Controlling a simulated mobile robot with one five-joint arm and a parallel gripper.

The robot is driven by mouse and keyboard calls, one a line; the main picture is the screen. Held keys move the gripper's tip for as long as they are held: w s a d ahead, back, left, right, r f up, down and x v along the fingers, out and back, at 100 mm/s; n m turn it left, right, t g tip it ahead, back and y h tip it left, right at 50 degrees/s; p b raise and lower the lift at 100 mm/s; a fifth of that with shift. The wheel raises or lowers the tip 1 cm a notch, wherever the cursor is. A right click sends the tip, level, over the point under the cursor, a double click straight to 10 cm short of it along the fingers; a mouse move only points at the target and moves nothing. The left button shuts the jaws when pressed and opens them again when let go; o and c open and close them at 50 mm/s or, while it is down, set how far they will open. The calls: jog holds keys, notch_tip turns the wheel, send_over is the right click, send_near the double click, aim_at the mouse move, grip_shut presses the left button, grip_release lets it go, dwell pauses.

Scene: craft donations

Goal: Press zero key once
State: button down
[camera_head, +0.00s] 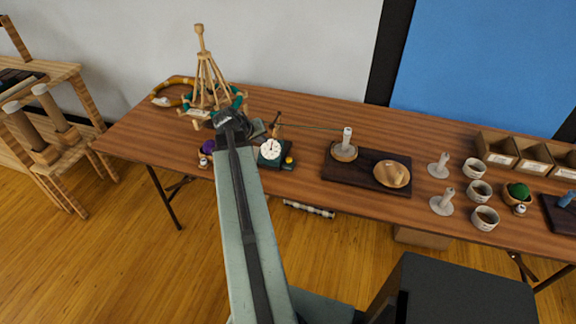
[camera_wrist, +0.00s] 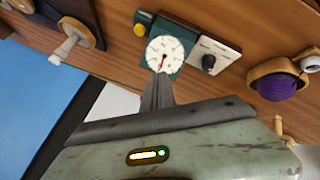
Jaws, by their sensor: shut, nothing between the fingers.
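A dark green device with a white round dial (camera_head: 270,150) stands on the table, right of my gripper in the head view. In the wrist view the dial (camera_wrist: 166,54) has a red pointer. A yellow round button (camera_wrist: 139,30) sits beside it on the green body, and it also shows in the head view (camera_head: 289,160). A light grey panel with a black knob (camera_wrist: 208,62) adjoins the dial; its small lettering is unreadable. My gripper (camera_wrist: 158,78) is shut and empty, its tips appearing just below the dial. I cannot tell whether they touch. No key marked zero is readable.
A wooden swift (camera_head: 207,80) stands behind my gripper. A bowl with a purple ball (camera_wrist: 281,86) lies near the device. A dark board (camera_head: 340,175) with wooden items is to the right, then several cups and candlestick-like stands. Table space between device and board is clear.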

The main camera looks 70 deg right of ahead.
jog(key=m+g, duration=0.1)
send_over(287, 161)
jog(key=shift+s+d+r+h+b, duration=0.1)
jog(key=shift+s+h+b, duration=0.05)
jog(key=shift+h+b, duration=0.25)
notch_tip(287, 161, down, 9)
jog(key=b, duration=0.9)
jog(key=shift+r, duration=0.1)
dwell(1.0)
jog(key=shift+f, duration=0.4)
